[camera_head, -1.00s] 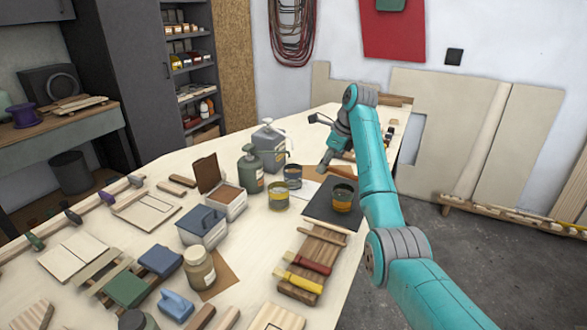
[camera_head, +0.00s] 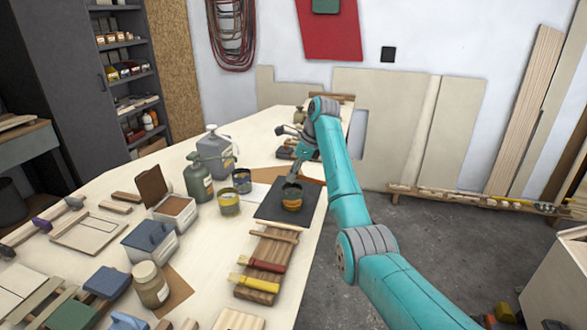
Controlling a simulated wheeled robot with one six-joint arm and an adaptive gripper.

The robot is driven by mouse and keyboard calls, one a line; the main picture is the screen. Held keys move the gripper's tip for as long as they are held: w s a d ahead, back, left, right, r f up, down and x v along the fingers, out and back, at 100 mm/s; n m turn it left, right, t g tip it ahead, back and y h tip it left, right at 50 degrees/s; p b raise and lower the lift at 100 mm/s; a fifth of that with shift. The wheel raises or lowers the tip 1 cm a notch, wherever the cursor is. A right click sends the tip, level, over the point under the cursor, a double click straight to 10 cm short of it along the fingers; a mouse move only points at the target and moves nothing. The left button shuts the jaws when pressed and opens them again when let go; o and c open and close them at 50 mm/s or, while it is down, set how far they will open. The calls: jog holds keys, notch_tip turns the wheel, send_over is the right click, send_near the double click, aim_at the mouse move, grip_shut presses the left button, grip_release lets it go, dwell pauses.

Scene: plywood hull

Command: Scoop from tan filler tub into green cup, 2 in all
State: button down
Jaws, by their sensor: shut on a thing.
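The tub of tan-brown filler (camera_head: 177,206) is a pale box with its brown lid swung open, left of the middle of the table. A dark greenish cup with an orange band (camera_head: 291,200) stands upright on a dark mat (camera_head: 268,212). My gripper (camera_head: 295,166) is shut on a thin grey tool, seemingly the scoop (camera_head: 292,179), whose lower end is at or just above this cup's mouth. The scoop's bowl and any load are too small to tell. A yellow-banded cup (camera_head: 229,205) and a blue-banded cup (camera_head: 242,181) stand between the tub and the mat.
A green pump bottle (camera_head: 198,181) and a grey jug (camera_head: 216,152) stand behind the tub. A blue-lidded box (camera_head: 150,240), a jar (camera_head: 150,284) and a board with red and yellow-handled tools (camera_head: 262,262) lie nearer. The table's right edge is close to the mat.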

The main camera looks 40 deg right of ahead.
jog(key=t+h, duration=0.1)
jog(key=a+h, duration=0.1)
jog(key=h, duration=0.1)
jog(key=shift+s+n+t, duration=0.1)
jog(key=shift+n+t, duration=0.2)
jog(key=shift+t, duration=0.1)
jog(key=h, duration=0.1)
jog(key=t+h, duration=0.1)
jog(key=shift+s+a+f+n+h, duration=0.15)
jog(key=shift+a+f+n+h, duration=0.1)
jog(key=shift+n+h, duration=0.15)
jog(key=t+h, duration=0.1)
jog(key=h, duration=0.1)
jog(key=n+t+h, duration=0.1)
jog(key=t+h, duration=0.1)
jog(key=f+n+t+h, duration=0.1)
jog(key=t+h, duration=0.1)
jog(key=shift+s+a+h, duration=0.2)
jog(key=shift+a+h, duration=0.1)
jog(key=shift+h, duration=0.1)
